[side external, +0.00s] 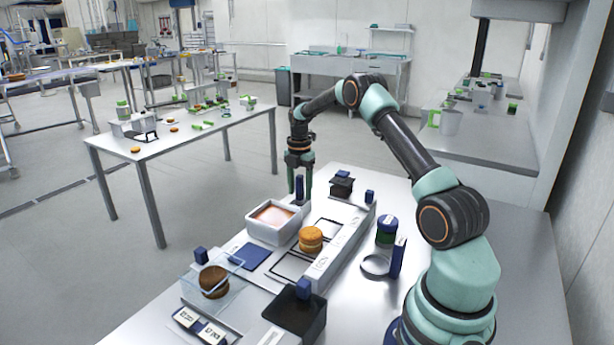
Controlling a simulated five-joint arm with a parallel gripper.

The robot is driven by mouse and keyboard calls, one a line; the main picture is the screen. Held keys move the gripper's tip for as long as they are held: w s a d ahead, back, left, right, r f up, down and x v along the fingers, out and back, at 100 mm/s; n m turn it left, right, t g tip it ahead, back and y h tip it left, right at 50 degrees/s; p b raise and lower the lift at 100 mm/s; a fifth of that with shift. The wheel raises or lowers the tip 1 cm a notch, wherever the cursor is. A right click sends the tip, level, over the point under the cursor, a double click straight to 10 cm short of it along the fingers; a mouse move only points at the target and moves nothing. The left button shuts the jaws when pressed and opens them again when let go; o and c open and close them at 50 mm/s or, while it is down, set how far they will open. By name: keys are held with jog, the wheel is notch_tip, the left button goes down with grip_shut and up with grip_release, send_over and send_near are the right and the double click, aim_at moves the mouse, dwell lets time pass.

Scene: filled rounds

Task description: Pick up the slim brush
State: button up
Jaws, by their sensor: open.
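My gripper (300,183) points straight down behind the right rear corner of the white tray (262,234) and is open. A slim dark blue upright piece (299,188) stands between its two fingers and looks like the handle of the slim brush. Its lower end is hidden behind the tray's corner, and I cannot tell whether the fingers touch it. The tray holds a flat pinkish-orange filling (274,215).
A stack of golden rounds (311,240) stands right of the tray. A dark box (296,312), a blue-lidded jar (387,229) and a ring (376,266) stand nearby.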

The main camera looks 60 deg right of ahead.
jog(key=shift+f, duration=0.3)
grip_shut()
jog(key=shift+r, duration=0.1)
notch_tip(320, 180, up, 20)
dwell(0.5)
